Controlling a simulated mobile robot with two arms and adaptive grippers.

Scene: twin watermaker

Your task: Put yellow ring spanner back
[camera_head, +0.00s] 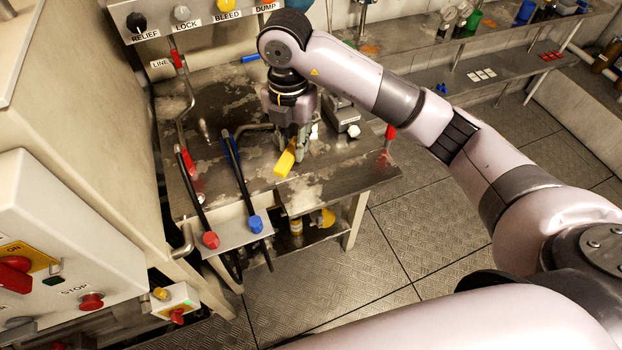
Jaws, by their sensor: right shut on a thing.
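My right gripper (297,145) points down over the worn metal bench (250,85). It is shut on a yellow piece (285,162), which looks like the yellow ring spanner. Only a short yellow block-like end shows below the fingers; the rest is hidden by the gripper or too small to make out. The yellow end is close above the bench top or touching it; I cannot tell which. My left gripper is not in view.
Black hoses with a red cap (210,240) and a blue cap (255,224) stand left of the gripper. A grey block (342,117) sits just right of it. A labelled knob panel (200,22) is behind. A red-buttoned control box (75,265) stands front left.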

